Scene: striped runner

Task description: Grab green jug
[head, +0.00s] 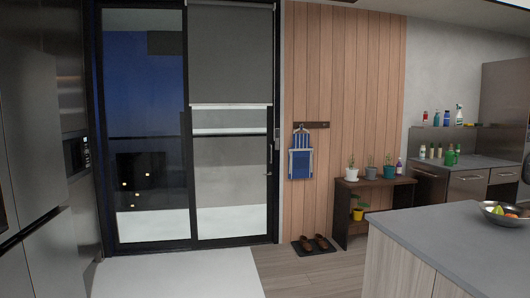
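A small green object (450,158), which looks like the green jug, stands on the grey counter (485,162) along the back wall at the right. It is far off and small, so its handle and spout are hard to make out. Several small bottles stand just left of it. Neither of my grippers shows in the head view.
A grey-topped island (445,235) with a metal fruit bowl (500,211) fills the lower right, in front of the counter. A dark wooden bench (375,188) with potted plants stands left of the counter. Brown slippers (314,243) lie on a mat. The wooden floor (300,272) left of the island is clear.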

